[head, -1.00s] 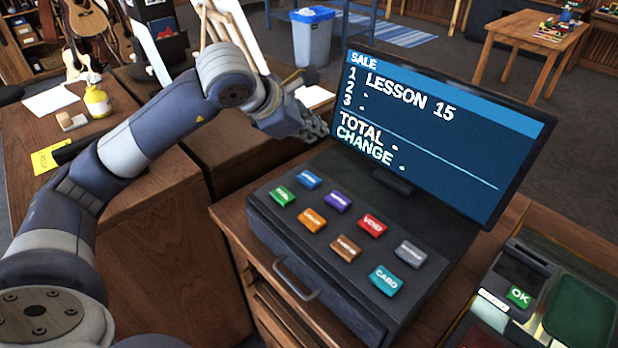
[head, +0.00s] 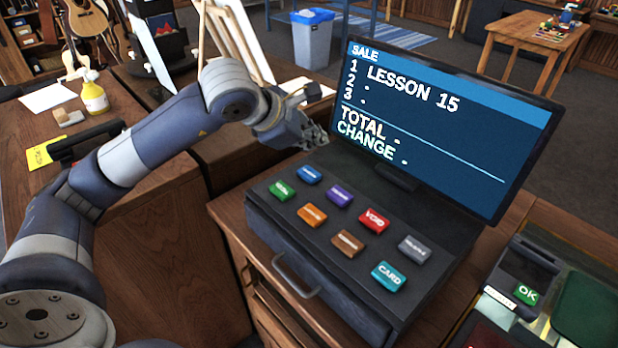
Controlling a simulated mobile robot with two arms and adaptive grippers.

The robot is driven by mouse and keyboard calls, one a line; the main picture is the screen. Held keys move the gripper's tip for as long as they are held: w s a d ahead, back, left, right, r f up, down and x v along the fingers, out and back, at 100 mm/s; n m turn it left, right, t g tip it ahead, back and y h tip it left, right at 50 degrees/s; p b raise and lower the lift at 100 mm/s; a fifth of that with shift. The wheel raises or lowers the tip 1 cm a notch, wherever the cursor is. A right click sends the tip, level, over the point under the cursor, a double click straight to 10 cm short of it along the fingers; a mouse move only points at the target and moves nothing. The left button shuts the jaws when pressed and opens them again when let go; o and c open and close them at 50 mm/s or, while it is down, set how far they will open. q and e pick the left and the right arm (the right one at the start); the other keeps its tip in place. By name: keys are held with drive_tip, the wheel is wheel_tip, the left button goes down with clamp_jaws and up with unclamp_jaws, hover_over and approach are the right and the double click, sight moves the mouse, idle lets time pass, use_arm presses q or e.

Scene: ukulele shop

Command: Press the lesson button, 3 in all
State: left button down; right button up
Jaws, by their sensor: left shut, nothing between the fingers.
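The till (head: 345,285) has several coloured buttons on its sloping top. They include blue (head: 308,174), green (head: 282,190), purple (head: 340,195), orange (head: 312,214), brown (head: 348,243), red VOID (head: 374,220), grey (head: 413,250) and teal CARD (head: 389,276). Most labels are too blurred to read, so I cannot tell which is the lesson button. The screen (head: 440,130) reads "1 LESSON 15", with lines 2, 3, total and change blank. My left gripper (head: 316,140) is shut and empty, above the till's back left, just behind the blue button and apart from it. My right gripper is out of view.
A card reader with an OK key (head: 526,294) stands right of the till. On the left counter are a yellow bottle (head: 94,97), a yellow card (head: 46,152) and a wooden block (head: 69,117). The space above the front buttons is clear.

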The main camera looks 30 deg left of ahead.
sight(311, 175)
use_arm(q)
wheel_tip(311, 175, down, 5)
drive_tip(key=b, duration=0.3)
drive_tip(key=shift+r, duration=0.1)
idle(1.1)
drive_tip(key=shift+f+b, duration=0.4)
drive_tip(key=shift+b, duration=0.45)
drive_tip(key=shift+f+b, duration=0.5)
drive_tip(key=shift+b, duration=0.1)
idle(0.4)
drive_tip(key=shift+r, duration=0.1)
drive_tip(key=shift+r+p, duration=0.45)
drive_tip(key=shift+r, duration=0.4)
